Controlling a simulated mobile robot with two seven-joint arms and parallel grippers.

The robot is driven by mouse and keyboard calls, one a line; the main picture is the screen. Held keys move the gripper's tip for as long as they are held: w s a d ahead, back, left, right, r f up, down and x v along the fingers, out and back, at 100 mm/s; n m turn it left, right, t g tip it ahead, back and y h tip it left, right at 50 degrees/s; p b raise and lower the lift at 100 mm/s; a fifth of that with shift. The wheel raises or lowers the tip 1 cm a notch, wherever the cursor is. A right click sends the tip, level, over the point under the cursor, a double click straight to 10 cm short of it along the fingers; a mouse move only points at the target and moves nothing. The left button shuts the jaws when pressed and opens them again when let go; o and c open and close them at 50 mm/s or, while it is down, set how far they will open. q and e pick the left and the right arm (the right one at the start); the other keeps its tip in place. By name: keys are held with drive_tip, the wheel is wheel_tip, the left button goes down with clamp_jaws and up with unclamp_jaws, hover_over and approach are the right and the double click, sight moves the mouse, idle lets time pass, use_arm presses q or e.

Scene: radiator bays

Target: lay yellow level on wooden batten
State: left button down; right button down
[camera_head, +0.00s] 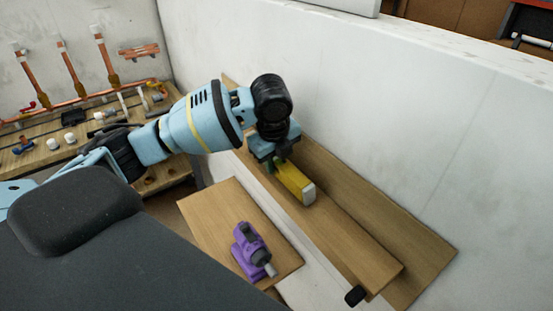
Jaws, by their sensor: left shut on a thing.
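The yellow level (290,179) has a pale end cap and sits in my left gripper (274,163), which is shut on it. The level is over the long wooden batten (350,241) that runs along the white wall. It points the same way as the batten. I cannot tell whether it touches the batten or is just above it. The gripper and wrist hide the level's far end. My right gripper is not in view.
A wider wooden board (425,254) lies behind the batten by the wall. A purple drill (250,246) is on a separate board (205,208) to the left. A black knob-like piece (355,296) is near the batten's near end. A bench (50,153) with pipe fittings stands at left.

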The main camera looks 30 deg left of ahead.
use_arm(q)
drive_tip(key=c, duration=1.1)
unclamp_jaws()
drive_tip(key=shift+o, duration=0.2)
drive_tip(key=shift+v, duration=3.9)
